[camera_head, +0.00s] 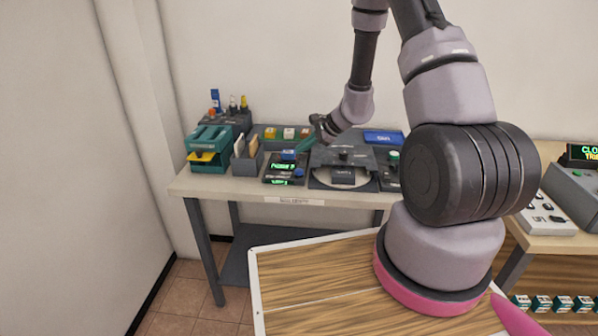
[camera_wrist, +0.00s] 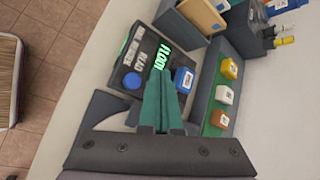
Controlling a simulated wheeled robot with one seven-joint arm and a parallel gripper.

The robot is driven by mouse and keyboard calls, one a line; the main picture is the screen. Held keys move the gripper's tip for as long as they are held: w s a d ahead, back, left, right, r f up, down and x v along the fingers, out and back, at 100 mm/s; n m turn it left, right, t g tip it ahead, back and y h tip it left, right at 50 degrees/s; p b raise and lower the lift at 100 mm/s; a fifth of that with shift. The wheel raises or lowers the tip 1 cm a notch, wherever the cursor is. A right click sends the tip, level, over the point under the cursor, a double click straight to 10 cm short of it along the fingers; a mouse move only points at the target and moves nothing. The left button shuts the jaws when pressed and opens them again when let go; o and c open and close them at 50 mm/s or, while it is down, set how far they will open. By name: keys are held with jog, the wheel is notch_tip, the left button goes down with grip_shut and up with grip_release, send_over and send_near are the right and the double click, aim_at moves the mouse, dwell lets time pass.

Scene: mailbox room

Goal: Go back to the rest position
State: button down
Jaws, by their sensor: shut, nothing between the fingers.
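My gripper (camera_wrist: 163,100) has teal fingers, shut together and empty, in the wrist view. It hangs over the worktable, beside a dark panel (camera_wrist: 135,62) with green lit text, a blue button and a blue cube-shaped block (camera_wrist: 184,79). In the head view my gripper (camera_head: 303,145) is small, above the back of the table near the same panel (camera_head: 284,170). My arm reaches forward and down from the upper right, and its links hide part of the table. No contact between the fingers and the block can be made out.
The worktable (camera_head: 235,188) carries a teal stand (camera_head: 208,150), a holder with envelopes (camera_head: 247,155), a row of coloured blocks and a dark device with a round plate (camera_head: 343,176). A second table with a keypad (camera_head: 546,213) is at the right. Tiled floor (camera_head: 182,298) is clear at the left.

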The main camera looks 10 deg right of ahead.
jog(key=shift+r, duration=0.1)
dwell(0.3)
jog(key=s+a+r+n+g, duration=0.1)
jog(key=s+a+r+n, duration=0.2)
jog(key=r, duration=0.8)
jog(key=s+r+n, duration=0.3)
jog(key=s+r, duration=0.3)
jog(key=r, duration=0.6)
jog(key=s+d+r+n+t+h, duration=0.1)
jog(key=s+d+r+n+h, duration=0.1)
jog(key=s+r, duration=0.5)
jog(key=s+d+r+n+t+h, duration=0.1)
jog(key=s+d+r+n+h, duration=0.2)
jog(key=s+r, duration=0.4)
jog(key=s+d+n, duration=0.1)
jog(key=s+d, duration=0.1)
jog(key=s, duration=0.4)
jog(key=shift+s+d+t, duration=0.3)
jog(key=shift+d+t, duration=0.05)
jog(key=shift+t, duration=0.05)
